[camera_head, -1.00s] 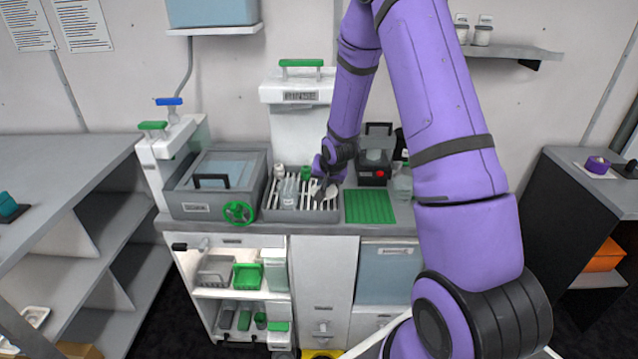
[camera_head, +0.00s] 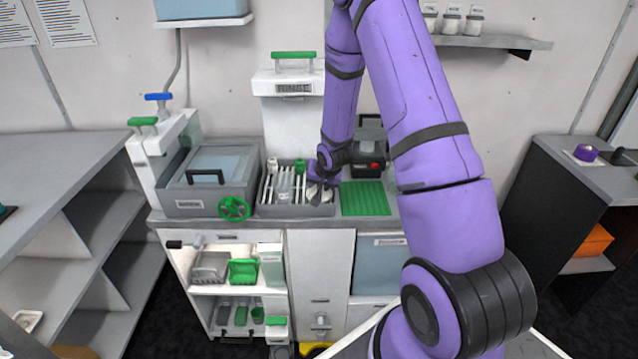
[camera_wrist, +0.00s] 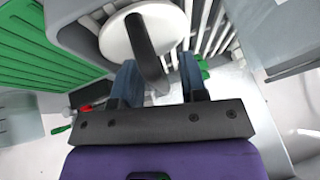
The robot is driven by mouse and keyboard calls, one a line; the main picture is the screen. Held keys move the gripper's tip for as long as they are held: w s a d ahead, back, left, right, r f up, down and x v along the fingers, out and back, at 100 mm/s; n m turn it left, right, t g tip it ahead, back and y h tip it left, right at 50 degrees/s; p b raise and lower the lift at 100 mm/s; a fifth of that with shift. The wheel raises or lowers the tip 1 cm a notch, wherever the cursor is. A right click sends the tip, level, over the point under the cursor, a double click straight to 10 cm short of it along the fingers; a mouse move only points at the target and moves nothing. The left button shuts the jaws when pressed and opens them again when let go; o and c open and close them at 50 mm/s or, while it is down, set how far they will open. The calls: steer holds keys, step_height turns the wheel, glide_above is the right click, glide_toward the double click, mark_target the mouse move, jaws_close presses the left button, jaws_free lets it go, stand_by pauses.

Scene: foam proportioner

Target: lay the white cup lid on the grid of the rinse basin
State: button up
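The white cup lid (camera_wrist: 120,37) is a round white disc with a dark bar-shaped handle in the wrist view. It lies over the white slats of the grid (camera_wrist: 205,28), with one side close to the grey basin wall. My gripper (camera_wrist: 158,82) is open, with its two blue-grey fingers apart on either side of the handle's near end; a gap shows beside the handle. In the head view my gripper (camera_head: 318,190) is low over the right part of the rinse basin (camera_head: 290,211), and hides much of the lid.
A green ribbed mat (camera_head: 366,198) lies right of the basin. A black device with a red button (camera_head: 374,166) stands behind it. A grey lidded box (camera_head: 185,207) with a green wheel stands left.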

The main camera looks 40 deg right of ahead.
steer(key=shift+r, duration=0.1)
steer(key=shift+s+r, duration=0.1)
steer(key=shift+r, duration=0.15)
steer(key=s+a+r+n, duration=0.1)
steer(key=s+a+r, duration=0.3)
steer(key=r, duration=0.6)
steer(key=s+a+r+n, duration=0.1)
steer(key=s+a+r, duration=0.1)
steer(key=s+r, duration=0.55)
steer(key=s+a+r+n, duration=0.2)
steer(key=s+a+r, duration=0.15)
steer(key=r, duration=0.75)
steer(key=s+a+r+n, duration=0.1)
steer(key=s+a+r, duration=0.2)
steer(key=s, duration=0.6)
steer(key=s+a+r+n+g+y, duration=0.1)
steer(key=s+a+r+n, duration=0.1)
steer(key=s+r, duration=0.3)
steer(key=s+a, duration=0.1)
steer(key=s, duration=0.3)
steer(key=shift+a+r+n, duration=0.15)
steer(key=shift+r+n, duration=0.15)
steer(key=shift+r, duration=0.05)
